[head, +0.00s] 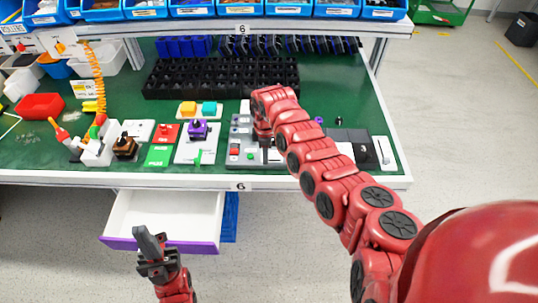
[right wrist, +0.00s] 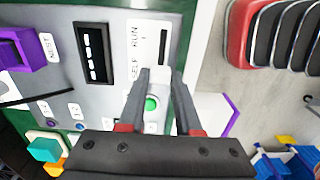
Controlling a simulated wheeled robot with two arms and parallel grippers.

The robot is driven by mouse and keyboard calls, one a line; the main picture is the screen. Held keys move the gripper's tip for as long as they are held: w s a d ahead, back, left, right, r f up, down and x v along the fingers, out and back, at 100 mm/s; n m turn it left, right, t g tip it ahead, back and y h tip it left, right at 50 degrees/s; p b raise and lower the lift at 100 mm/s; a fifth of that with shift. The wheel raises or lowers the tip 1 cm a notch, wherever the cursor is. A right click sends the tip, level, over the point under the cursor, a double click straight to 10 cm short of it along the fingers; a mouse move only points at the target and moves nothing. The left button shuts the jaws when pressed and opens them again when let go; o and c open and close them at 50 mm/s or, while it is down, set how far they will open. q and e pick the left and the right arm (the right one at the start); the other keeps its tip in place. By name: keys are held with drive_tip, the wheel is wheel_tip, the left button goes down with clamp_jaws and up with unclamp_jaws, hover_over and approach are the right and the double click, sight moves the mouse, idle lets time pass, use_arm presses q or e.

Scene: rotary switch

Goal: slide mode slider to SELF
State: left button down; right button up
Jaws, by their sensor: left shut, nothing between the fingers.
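The grey control panel (head: 243,139) stands on the green table; it also fills the upper left of the right wrist view (right wrist: 115,95). It bears a white slider plate (right wrist: 170,22) with a narrow dark slot (right wrist: 163,48) beside the printed words RUN and SELF. A green button (right wrist: 151,103) shows between the fingers. In the head view my right gripper (head: 267,140) is over the panel. My left gripper (head: 140,232) is shut and empty, in front of the table.
Left of the panel are a purple knob (head: 197,130) and yellow (head: 188,108) and teal (head: 209,107) buttons. A black crate (head: 200,78) lies behind. An open white drawer (head: 165,213) sticks out below the table edge, near my left gripper. My right arm hides part of the table.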

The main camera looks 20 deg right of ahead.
drive_tip(key=o, duration=0.4)
drive_tip(key=shift+w+a, duration=0.1)
drive_tip(key=shift+a, duration=0.15)
drive_tip(key=shift+o, duration=0.2)
drive_tip(key=shift+d+r, duration=0.1)
wheel_tip(320, 180, up, 8)
drive_tip(key=shift+f+b, duration=0.15)
drive_tip(key=shift+b, duration=1.1)
wheel_tip(320, 180, up, 10)
drive_tip(key=shift+f+b, duration=0.2)
drive_tip(key=shift+b, duration=0.1)
